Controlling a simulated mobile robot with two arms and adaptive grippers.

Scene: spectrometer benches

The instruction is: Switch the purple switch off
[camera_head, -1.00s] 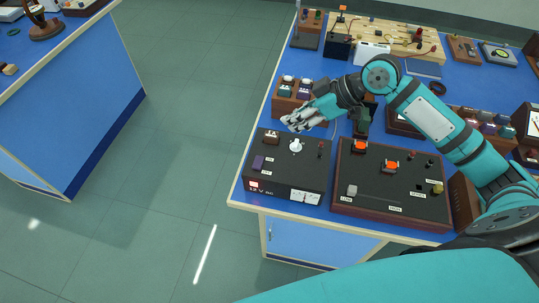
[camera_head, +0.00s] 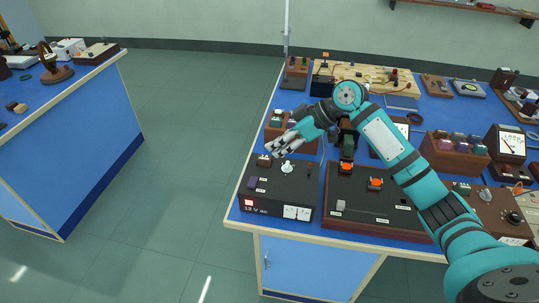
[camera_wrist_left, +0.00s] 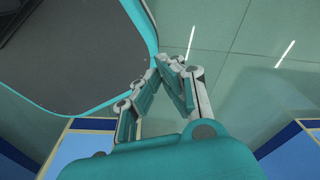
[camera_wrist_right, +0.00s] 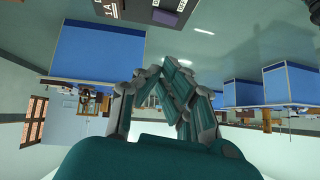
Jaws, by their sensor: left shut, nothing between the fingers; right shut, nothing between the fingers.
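The purple switch (camera_head: 253,183) is a small block on the left part of the black 12 V power box (camera_head: 277,211), at the bench's front left corner. Its exact setting is too small to tell. My right gripper (camera_head: 277,149) is shut and empty, above the back left of the box, apart from the switch. It also shows in the right wrist view (camera_wrist_right: 160,70), with part of a dark box at the top edge. My left gripper (camera_wrist_left: 168,62) is shut and empty in the left wrist view, over the floor; the head view does not show it.
A white knob (camera_head: 287,168) stands beside the switch on the box. A black panel with orange switches (camera_head: 375,184) lies to the right, under my right arm. Wooden blocks (camera_head: 279,133) stand behind the box. Open floor (camera_head: 170,190) lies to the left.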

